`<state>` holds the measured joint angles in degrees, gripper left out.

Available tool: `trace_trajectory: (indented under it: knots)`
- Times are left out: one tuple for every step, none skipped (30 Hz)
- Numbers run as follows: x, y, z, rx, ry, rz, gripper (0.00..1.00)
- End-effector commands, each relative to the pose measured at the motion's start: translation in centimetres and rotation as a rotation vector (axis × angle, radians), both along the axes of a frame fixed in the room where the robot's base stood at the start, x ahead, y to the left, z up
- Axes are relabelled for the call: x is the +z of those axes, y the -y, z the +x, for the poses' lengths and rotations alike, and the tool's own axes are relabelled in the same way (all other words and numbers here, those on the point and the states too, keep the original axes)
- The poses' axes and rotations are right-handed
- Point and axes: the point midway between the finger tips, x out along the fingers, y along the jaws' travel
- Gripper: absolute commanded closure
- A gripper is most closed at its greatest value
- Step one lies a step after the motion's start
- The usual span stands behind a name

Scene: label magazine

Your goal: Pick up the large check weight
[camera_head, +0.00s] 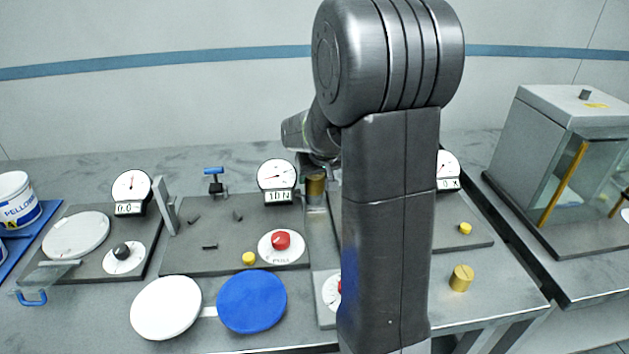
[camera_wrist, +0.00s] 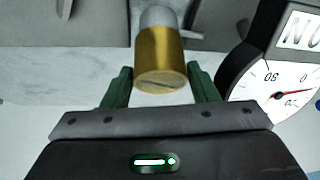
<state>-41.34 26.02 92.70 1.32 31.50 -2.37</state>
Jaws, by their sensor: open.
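A brass cylinder (camera_head: 315,186) stands on a grey post just right of the 10 N dial. In the wrist view this brass cylinder (camera_wrist: 160,60) has a slotted end and a grey part behind it. My gripper (camera_wrist: 161,78) is open, with its green fingers either side of the cylinder and visible gaps. A second sizeable brass weight (camera_head: 461,277) stands on the bench at the right, apart from my gripper. I cannot tell for certain which is the large check weight. In the head view my arm hides part of the middle bench.
Dial gauges (camera_head: 278,175) stand along the plates; one is close beside my gripper in the wrist view (camera_wrist: 285,85). Small yellow weights (camera_head: 249,258) and a red knob (camera_head: 281,240) sit nearby. White and blue discs (camera_head: 252,302) are in front. A glass case (camera_head: 570,165) stands right.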

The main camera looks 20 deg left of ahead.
Motion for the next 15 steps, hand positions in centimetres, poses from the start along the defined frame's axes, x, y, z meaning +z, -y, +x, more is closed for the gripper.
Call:
trace_trajectory:
  knots:
    - [-0.38, -0.15, 0.14, 0.0, -0.001, -0.001, 0.46]
    - [-0.55, -0.23, 0.22, 0.0, -0.001, -0.001, 0.46]
    - [-0.7, -0.29, 0.29, 0.0, 0.0, 0.0, 0.46]
    - [-0.76, -0.33, 0.32, 0.0, 0.0, 0.0, 0.46]
    - [-0.8, -0.34, 0.34, 0.0, 0.001, 0.001, 0.46]
    - [-0.81, -0.35, 0.35, 0.0, 0.001, 0.001, 0.46]
    - [-0.8, -0.35, 0.35, 0.0, 0.001, 0.001, 0.46]
    - [-0.8, -0.35, 0.35, 0.0, 0.001, 0.001, 0.46]
    - [-0.79, -0.35, 0.34, 0.0, 0.001, 0.001, 0.46]
    - [-0.8, -0.34, 0.34, 0.0, 0.001, 0.001, 0.46]
    - [-0.8, -0.34, 0.34, 0.0, 0.001, 0.001, 0.48]
    - [-0.79, -0.34, 0.33, 0.0, 0.001, 0.001, 0.56]
    - [-0.79, -0.34, 0.33, 0.0, 0.001, 0.001, 0.62]
    - [-0.79, -0.34, 0.33, 0.0, 0.001, 0.001, 0.68]
    - [-0.79, -0.34, 0.33, 0.0, 0.001, 0.001, 0.76]
